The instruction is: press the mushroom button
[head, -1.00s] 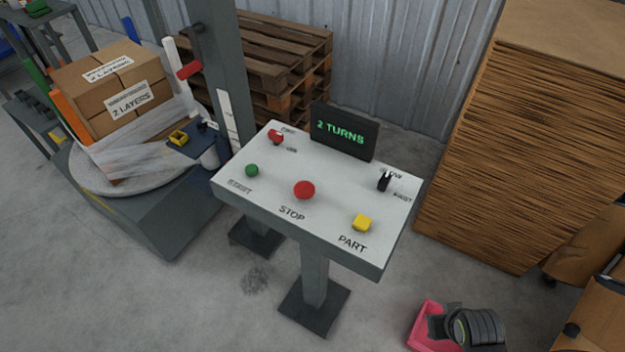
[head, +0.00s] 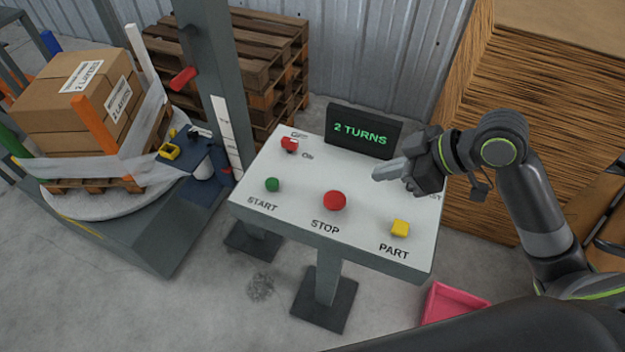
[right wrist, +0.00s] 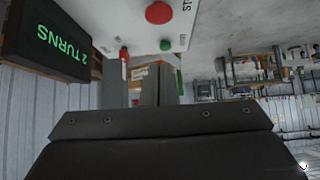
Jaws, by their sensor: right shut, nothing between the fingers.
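The red mushroom button (head: 335,200), labelled STOP, stands in the middle of the pale sloped control panel (head: 300,219). It also shows at the top of the right wrist view (right wrist: 159,12). My right gripper (head: 377,174) is shut and empty, above the panel's right part. In the picture its fingertips are up and to the right of the red button, apart from it. My left gripper is out of view.
The panel also bears a green START button (head: 272,185), a yellow PART button (head: 400,228) and a red switch (head: 289,144). A display (head: 362,132) reads "2 TURNS". Wrapped boxes (head: 75,110) stand on a turntable at left. A pink bin (head: 450,302) is on the floor.

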